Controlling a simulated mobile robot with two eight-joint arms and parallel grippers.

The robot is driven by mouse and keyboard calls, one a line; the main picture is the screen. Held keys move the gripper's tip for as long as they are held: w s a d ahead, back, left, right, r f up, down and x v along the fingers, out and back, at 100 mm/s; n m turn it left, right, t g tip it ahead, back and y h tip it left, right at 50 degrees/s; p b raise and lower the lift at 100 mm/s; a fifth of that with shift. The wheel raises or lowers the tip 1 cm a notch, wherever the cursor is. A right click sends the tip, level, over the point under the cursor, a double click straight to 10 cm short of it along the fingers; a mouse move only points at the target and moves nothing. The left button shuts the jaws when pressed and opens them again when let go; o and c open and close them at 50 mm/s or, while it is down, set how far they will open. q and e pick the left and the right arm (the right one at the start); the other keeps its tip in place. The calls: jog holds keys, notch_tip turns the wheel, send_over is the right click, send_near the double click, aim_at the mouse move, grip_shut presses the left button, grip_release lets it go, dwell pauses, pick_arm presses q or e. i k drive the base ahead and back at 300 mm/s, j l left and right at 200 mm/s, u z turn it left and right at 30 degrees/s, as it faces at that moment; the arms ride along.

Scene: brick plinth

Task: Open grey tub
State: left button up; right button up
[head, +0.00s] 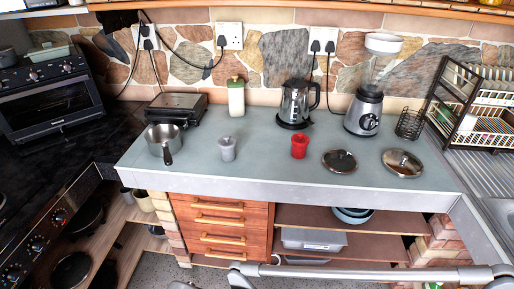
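A small grey tub (228,149) stands upright on the grey-blue worktop, left of the middle. Its top looks wider than its body and seems covered, but it is too small to be sure. A red tub (299,147) of similar shape stands to its right. Nothing touches the grey tub. Neither my left nor my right gripper shows in the head view.
On the worktop (262,165), a saucepan (163,141) stands left of the grey tub and a cream jar (236,97) behind it. Two pan lids (340,161) (402,163) lie at the right. A kettle (295,104) and blender (366,108) stand behind. The front strip is clear.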

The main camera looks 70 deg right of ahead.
aim_at(227, 155)
jog(key=z, duration=2.25)
